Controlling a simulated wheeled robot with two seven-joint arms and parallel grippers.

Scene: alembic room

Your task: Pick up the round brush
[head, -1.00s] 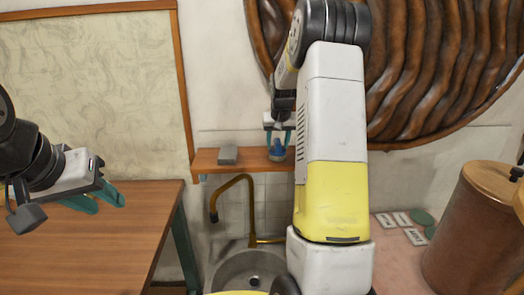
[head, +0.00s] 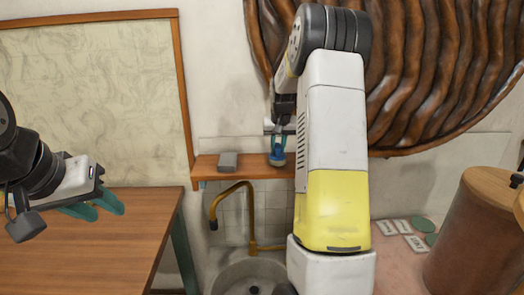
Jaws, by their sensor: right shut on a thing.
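The round brush (head: 277,160) is a small blue-topped piece with a pale base at the right part of the wooden shelf (head: 240,171) above the sink. My right gripper (head: 278,143) points down from above and is shut on the brush's upper part. I cannot tell whether the brush's base touches the shelf. My right arm covers the shelf's right end.
A grey block (head: 228,161) sits on the shelf left of the brush. A brass tap (head: 214,212) curves over the sink (head: 237,272) below. A wooden table (head: 85,265) stands at left. A brown drum (head: 468,235), cards (head: 416,243) and green discs (head: 426,225) are at right.

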